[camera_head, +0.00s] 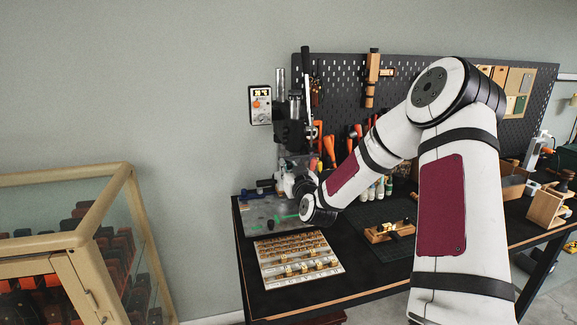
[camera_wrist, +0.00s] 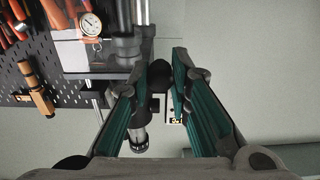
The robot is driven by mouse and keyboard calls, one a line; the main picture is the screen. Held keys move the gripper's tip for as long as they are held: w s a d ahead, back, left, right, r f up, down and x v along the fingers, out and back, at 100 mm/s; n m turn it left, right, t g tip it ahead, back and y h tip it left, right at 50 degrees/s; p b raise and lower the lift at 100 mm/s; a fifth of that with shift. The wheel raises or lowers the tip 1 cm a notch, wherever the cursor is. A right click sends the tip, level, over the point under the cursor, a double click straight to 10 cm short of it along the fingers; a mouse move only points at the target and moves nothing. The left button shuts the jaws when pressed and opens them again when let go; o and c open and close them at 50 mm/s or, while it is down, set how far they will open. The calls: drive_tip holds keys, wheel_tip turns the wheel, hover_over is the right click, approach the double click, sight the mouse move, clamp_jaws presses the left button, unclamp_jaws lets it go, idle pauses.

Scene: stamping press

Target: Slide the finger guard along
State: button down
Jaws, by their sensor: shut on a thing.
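The stamping press (camera_head: 291,132) stands at the back left of the workbench, a dark upright machine with a tall lever. In the wrist view, my gripper (camera_wrist: 160,72) has its two green-lined fingers on either side of a dark rounded knob (camera_wrist: 158,78) and is shut on it. The knob looks like the handle of the finger guard, but the guard's panel cannot be made out clearly. In the head view, my wrist is in front of the press's lower part, and the fingertips and knob are too small and covered to tell apart.
A stamp tray (camera_head: 265,274) lies on the bench in front of the press. A dark mat with a small wooden holder (camera_head: 389,231) is to the right. A pegboard (camera_head: 340,75) with tools stands behind. A glass-topped cabinet (camera_head: 128,180) is at the left.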

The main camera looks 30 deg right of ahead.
wheel_tip(320, 180, down, 8)
drive_tip(key=b, duration=0.3)
drive_tip(key=c, duration=1.4)
unclamp_jaws()
drive_tip(key=shift+r, duration=0.15)
drive_tip(key=shift+s, duration=0.1)
drive_tip(key=v, duration=1.2)
drive_tip(key=shift+a, duration=0.1)
